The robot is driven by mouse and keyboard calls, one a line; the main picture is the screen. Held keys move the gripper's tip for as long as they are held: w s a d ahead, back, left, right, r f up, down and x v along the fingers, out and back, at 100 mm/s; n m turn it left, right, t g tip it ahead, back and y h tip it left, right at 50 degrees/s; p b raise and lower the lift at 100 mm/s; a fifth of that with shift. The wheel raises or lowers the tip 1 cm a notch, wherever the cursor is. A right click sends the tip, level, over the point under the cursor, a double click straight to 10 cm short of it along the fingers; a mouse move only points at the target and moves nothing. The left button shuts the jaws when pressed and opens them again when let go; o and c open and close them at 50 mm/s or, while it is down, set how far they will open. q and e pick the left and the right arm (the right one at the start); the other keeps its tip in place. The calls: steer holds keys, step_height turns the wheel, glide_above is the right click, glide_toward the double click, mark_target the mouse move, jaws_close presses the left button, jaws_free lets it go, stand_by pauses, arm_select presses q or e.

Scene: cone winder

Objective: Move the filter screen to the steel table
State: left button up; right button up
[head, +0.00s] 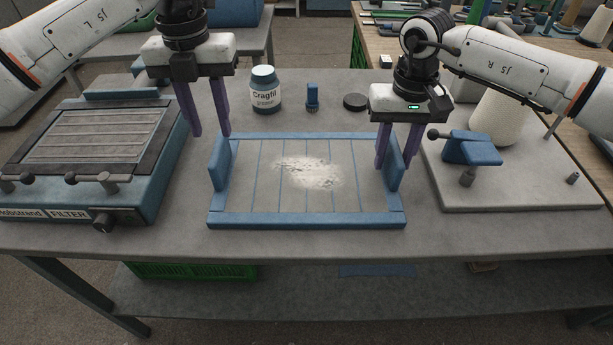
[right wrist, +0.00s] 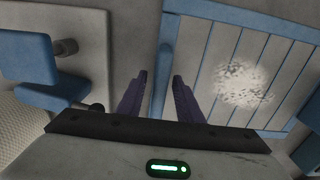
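The filter screen (head: 306,219) is a blue frame with thin blue bars and upright blue end plates. It lies flat on the grey steel table (head: 300,242), with a pale heap of dust or lint on its middle. It also shows in the right wrist view (right wrist: 210,20). My left gripper (head: 208,136) is open and empty, its fingertips near the top of the left end plate. My right gripper (head: 395,160) is open at the right end plate, with a finger towards each side of it. Whether either finger touches the plate cannot be told.
A blue filter unit (head: 150,185) with a slatted top stands at the left. A grease jar (head: 265,90), a small blue part (head: 312,97) and a black disc (head: 355,102) stand behind the screen. A grey plate (head: 500,200) with a blue bracket (head: 472,149) and white cone (head: 497,118) is right.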

arm_select(q)
step_height(320, 180, up, 3)
steer(key=shift+r, duration=0.25)
arm_select(e)
steer(key=shift+r, duration=0.2)
step_height(320, 180, up, 12)
steer(key=shift+f, duration=0.2)
